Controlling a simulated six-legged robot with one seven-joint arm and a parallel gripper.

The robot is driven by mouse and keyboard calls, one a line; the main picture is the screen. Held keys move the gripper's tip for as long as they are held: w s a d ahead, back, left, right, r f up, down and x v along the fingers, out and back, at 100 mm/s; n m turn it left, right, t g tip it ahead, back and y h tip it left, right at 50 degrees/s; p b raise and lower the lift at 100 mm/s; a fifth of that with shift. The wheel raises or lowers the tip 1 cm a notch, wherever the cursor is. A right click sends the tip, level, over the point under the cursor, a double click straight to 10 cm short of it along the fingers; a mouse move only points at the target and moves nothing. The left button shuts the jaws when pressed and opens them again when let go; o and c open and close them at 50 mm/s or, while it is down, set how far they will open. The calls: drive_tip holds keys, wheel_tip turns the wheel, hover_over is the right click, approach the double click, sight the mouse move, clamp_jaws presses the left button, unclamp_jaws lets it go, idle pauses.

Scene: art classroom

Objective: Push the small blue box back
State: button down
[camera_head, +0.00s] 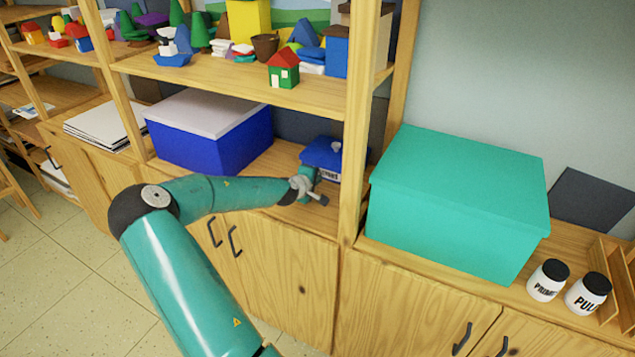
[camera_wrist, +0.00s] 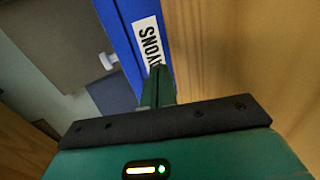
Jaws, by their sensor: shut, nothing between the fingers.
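The small blue box (camera_head: 323,155) sits on the lower shelf board, between the large blue box and the wooden upright. It has a white label on its front, partly covered by my gripper in the head view. In the wrist view the small blue box (camera_wrist: 124,28) stands close ahead, with a white label ending in "YONS" and a pale knob at its side. My gripper (camera_wrist: 158,88) is shut and empty, its fingertips at the box's labelled face. Whether they touch it I cannot tell. In the head view my gripper (camera_head: 309,189) is just in front of the box.
A large blue box (camera_head: 213,145) with a white lid stands to the left. A wooden upright (camera_head: 356,130) stands close on the right, with a teal box (camera_head: 455,205) beyond it. The upper shelf (camera_head: 240,85) with toy houses and blocks hangs above.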

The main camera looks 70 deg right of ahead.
drive_tip(key=shift+a+r, duration=0.35)
drive_tip(key=shift+r, duration=0.4)
drive_tip(key=shift+a+r, duration=0.3)
drive_tip(key=shift+r, duration=0.4)
drive_tip(key=w+a, duration=0.3)
drive_tip(key=a, duration=1.7)
drive_tip(key=shift+w, duration=0.15)
